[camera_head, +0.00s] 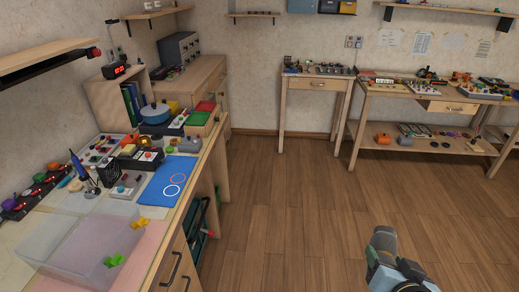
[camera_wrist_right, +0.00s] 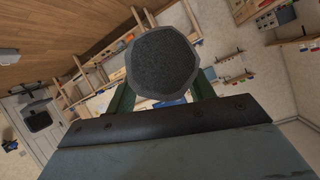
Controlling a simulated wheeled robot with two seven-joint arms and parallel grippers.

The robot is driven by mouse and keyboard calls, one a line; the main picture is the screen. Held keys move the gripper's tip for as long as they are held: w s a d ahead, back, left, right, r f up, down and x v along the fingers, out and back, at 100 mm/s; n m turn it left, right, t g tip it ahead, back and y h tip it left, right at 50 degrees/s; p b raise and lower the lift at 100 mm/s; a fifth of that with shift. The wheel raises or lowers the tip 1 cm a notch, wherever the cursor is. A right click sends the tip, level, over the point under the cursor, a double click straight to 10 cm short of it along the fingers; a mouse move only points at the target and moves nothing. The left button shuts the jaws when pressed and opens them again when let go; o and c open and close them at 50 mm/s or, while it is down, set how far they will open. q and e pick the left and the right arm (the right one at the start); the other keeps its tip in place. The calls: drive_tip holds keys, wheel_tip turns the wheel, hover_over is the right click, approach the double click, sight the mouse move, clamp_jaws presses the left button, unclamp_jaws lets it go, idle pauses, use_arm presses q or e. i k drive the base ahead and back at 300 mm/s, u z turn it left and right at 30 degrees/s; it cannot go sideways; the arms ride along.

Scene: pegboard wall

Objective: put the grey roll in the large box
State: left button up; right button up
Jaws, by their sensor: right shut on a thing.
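The grey roll (camera_wrist_right: 165,62) is held between the fingers of my right gripper, with its dark round end facing the camera in the right wrist view. In the head view my right gripper (camera_head: 384,256) is at the lower right, over the open floor, with the roll (camera_head: 382,238) at its tip. A large translucent box (camera_head: 62,243) stands on the left workbench at the lower left of the head view, far to the left of my right gripper. My left gripper is not in view.
Wooden floor (camera_head: 290,220) is clear between the bench and my right gripper.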

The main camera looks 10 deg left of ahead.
sight(75, 241)
drive_tip(key=i, duration=2.35)
drive_tip(key=u, duration=4.25)
drive_tip(key=i, duration=0.5)
